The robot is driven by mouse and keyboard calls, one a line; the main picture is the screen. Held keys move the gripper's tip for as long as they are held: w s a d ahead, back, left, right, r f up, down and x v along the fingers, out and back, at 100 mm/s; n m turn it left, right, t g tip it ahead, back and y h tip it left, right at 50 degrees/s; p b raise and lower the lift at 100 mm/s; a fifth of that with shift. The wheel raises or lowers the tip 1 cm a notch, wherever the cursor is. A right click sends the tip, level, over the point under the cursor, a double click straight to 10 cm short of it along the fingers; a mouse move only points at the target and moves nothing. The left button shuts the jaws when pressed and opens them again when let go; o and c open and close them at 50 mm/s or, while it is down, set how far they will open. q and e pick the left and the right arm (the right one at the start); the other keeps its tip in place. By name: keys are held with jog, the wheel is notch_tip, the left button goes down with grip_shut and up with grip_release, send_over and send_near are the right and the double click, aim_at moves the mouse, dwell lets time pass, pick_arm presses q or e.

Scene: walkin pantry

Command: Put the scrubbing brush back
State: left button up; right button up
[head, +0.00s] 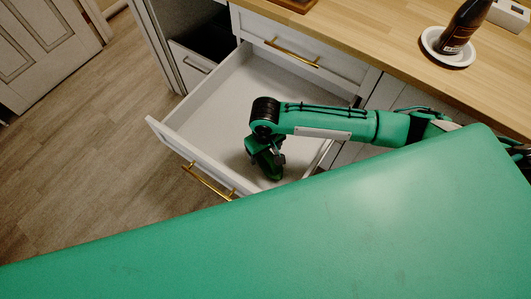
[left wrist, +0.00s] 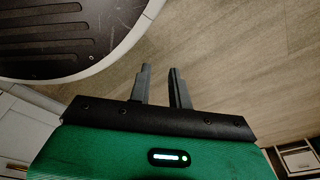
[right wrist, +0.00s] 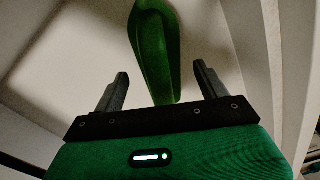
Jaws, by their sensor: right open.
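The scrubbing brush, a green elongated thing (right wrist: 152,50), shows in the right wrist view against the pale drawer floor. Its near end lies between my right gripper's fingers. My right gripper (right wrist: 160,82) is open, with a gap on each side of the brush. In the head view my right arm reaches into the open white drawer (head: 212,98), and the gripper (head: 277,158) points down close above its floor; the brush (head: 268,172) is partly hidden there. My left gripper (left wrist: 160,78) is open and empty over the wood floor in the left wrist view.
A wooden counter (head: 390,45) runs above the drawers. On it a dark bottle (head: 465,25) stands on a white saucer (head: 431,45) at the upper right. A closed drawer with a gold handle (head: 290,52) is above the open one. The floor at left is clear.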

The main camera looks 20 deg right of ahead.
notch_tip(320, 180, up, 8)
jog(key=shift+r+p, duration=0.2)
jog(key=shift+p, duration=0.1)
pick_arm(q)
jog(key=shift+s+a+f, duration=0.2)
jog(key=shift+s+f, duration=0.3)
jog(key=shift+s+a+f, duration=0.2)
jog(key=shift+s+f, duration=0.25)
jog(key=shift+s, duration=0.05)
pick_arm(e)
jog(key=shift+r, duration=0.6)
pick_arm(q)
jog(key=shift+s, duration=0.15)
